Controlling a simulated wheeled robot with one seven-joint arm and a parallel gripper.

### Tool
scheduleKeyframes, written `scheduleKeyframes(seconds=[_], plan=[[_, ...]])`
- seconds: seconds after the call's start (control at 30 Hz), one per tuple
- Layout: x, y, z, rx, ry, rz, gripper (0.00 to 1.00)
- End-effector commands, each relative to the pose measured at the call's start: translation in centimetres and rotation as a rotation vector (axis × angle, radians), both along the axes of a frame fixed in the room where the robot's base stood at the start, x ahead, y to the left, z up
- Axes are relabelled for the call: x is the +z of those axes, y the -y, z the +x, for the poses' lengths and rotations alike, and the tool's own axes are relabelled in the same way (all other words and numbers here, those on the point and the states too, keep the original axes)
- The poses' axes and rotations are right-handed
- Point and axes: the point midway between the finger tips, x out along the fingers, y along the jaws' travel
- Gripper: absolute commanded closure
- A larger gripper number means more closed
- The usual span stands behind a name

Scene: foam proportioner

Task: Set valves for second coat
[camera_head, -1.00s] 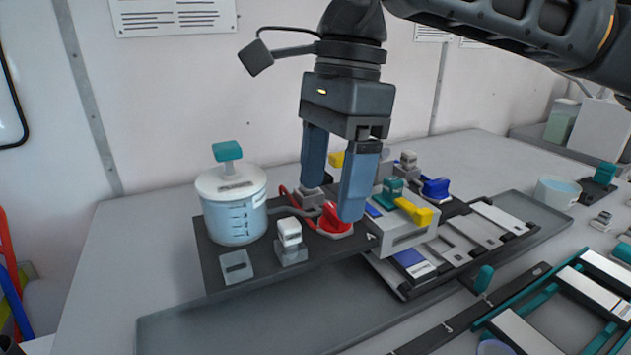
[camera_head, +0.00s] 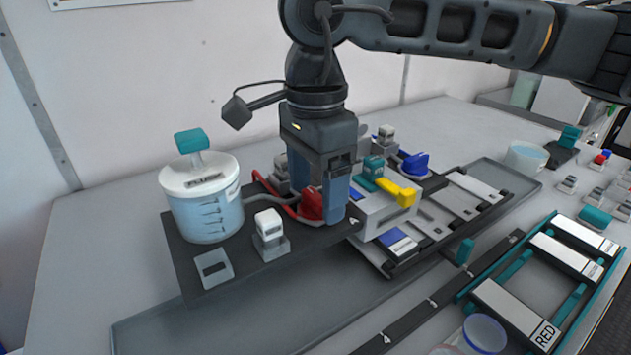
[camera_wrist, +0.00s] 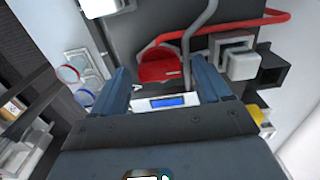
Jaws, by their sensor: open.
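My gripper (camera_head: 325,190) points down over the dark board (camera_head: 180,245), fingers apart, at the red valve handle (camera_head: 311,205). In the wrist view the red handle (camera_wrist: 160,66) lies between and just beyond the open fingertips (camera_wrist: 160,80); I cannot tell whether they touch it. A blue valve handle (camera_head: 415,165), a yellow handle (camera_head: 397,191) and a teal knob (camera_head: 373,167) sit on or near the grey block (camera_head: 388,215) to the right. The clear tank (camera_head: 208,215) with a white lid and teal top stands at the left, joined by a grey hose.
A white-capped block (camera_head: 269,224) stands in front of the red handle. A rack with white labelled bars (camera_head: 515,312) lies at the front right. A cup of liquid (camera_head: 525,156) is at the back right. The grey tray (camera_head: 290,305) in front is largely bare.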

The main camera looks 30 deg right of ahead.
Motion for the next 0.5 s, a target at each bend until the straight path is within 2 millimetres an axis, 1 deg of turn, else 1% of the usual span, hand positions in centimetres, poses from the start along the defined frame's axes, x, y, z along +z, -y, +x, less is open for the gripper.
scheduleKeyframes(seconds=[0.23, 0.5], plan=[[-0.08, 0.00, 0.01, 0.000, 0.000, 0.000, 0.24], [-0.06, 0.00, 0.01, 0.000, 0.000, 0.000, 0.50]])
